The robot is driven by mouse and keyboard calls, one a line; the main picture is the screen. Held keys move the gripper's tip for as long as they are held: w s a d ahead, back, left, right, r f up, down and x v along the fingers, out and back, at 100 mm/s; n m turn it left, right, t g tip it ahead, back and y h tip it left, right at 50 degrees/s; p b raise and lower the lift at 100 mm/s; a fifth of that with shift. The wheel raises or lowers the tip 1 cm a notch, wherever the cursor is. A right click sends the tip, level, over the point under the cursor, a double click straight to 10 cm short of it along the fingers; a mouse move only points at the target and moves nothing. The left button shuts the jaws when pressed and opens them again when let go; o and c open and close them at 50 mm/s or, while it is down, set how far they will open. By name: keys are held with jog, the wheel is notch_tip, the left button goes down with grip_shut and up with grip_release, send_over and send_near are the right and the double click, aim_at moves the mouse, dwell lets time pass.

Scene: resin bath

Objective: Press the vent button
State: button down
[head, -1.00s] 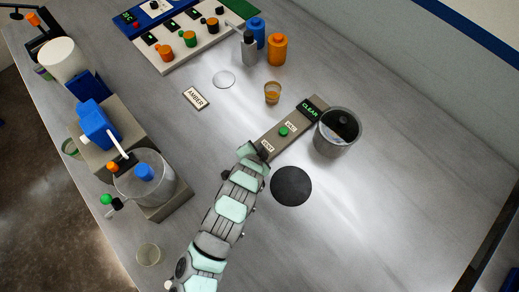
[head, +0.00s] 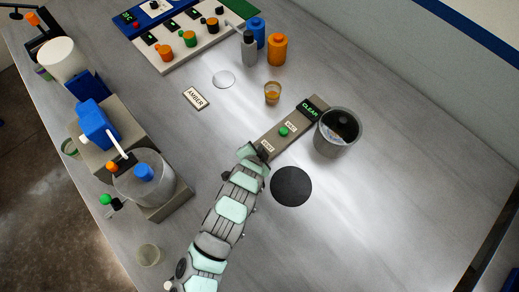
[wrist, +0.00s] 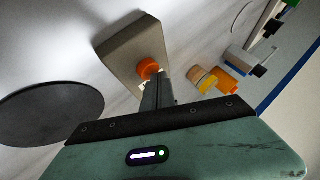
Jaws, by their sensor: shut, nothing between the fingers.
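A grey control box (head: 275,137) lies on the table, with a green button (head: 284,132), two small white labels and a display reading CLEAR (head: 310,109). The label print is too small to read surely. My gripper (head: 256,152) is at the box's near end, fingers shut and empty. In the wrist view an orange button (wrist: 148,68) on the box (wrist: 128,42) sits right at the fingertips (wrist: 157,78). I cannot tell whether they touch it. My gripper hides this button in the head view.
A grey pot (head: 338,140) stands at the box's far right side. A black round pad (head: 291,187) lies right of my gripper. A small amber cup (head: 272,93) and an AMBER card (head: 195,97) lie beyond. The right of the table is clear.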

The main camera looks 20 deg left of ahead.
jog(key=shift+f, duration=0.2)
jog(key=shift+r, duration=0.1)
jog(key=shift+r+p, duration=0.75)
jog(key=shift+r, duration=0.1)
jog(key=shift+r, duration=0.1)
notch_tip(320, 180, up, 5)
jog(key=p, duration=0.4)
dwell(0.8)
